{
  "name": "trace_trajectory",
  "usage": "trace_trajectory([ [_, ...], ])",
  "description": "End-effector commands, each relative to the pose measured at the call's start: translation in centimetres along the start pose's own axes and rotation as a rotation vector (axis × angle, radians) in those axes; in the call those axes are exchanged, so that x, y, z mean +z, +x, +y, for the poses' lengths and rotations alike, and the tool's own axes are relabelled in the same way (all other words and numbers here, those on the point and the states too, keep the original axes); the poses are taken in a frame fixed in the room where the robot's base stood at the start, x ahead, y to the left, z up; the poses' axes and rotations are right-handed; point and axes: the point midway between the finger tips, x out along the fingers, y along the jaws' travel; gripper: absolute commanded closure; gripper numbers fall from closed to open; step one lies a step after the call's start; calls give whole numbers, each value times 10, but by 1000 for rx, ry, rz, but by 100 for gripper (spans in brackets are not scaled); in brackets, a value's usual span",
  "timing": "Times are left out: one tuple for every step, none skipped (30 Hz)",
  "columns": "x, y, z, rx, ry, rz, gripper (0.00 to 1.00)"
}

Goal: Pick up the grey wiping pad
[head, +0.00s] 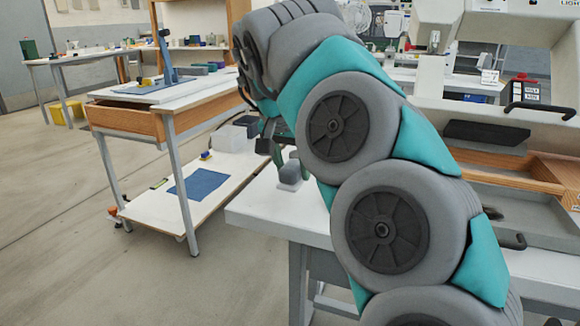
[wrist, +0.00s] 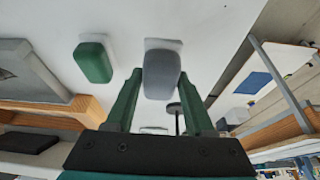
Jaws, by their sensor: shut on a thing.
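The grey wiping pad (wrist: 161,76) is a rounded block between the two green fingers of my gripper (wrist: 160,85) in the wrist view. The fingers are shut on its sides. In the head view the grey pad (head: 290,172) shows under my gripper (head: 284,150), at the left part of the white table top (head: 262,208). I cannot tell whether it touches the table or is just above it. A green pad (wrist: 94,62) lies on the white surface to the left in the wrist view, apart from my gripper. My arm hides much of the table in the head view.
A shallow grey tray (head: 525,212) and a wooden-edged compartment (head: 510,168) are at the right of the table. A white machine stands behind them. A wheeled-looking wooden bench (head: 140,121) with a lower shelf holding a blue cloth (head: 198,185) stands left, across open floor.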

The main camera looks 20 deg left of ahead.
Motion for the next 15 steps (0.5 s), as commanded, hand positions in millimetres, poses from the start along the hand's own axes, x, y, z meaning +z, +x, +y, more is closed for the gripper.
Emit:
trace_trajectory([
  [2,-1,2,0,-2,-1,100],
  [4,-1,4,0,-2,-1,100],
  [5,-2,6,-1,-2,0,100],
  [6,-4,7,-2,-1,0,100],
  [7,-5,9,-3,0,1,100],
  [9,-6,12,-4,0,2,100],
  [11,-8,14,-3,0,1,100],
  [13,-8,16,-3,-1,1,100],
  [16,-9,20,-2,-1,0,100],
  [18,-10,22,-1,-2,0,100],
  [20,-12,25,-2,-2,0,100],
  [23,-14,29,-4,-1,1,100],
  [26,-16,33,-5,-1,2,100],
  [28,-18,36,-4,-2,1,100],
  [32,-19,39,-2,-3,1,100],
])
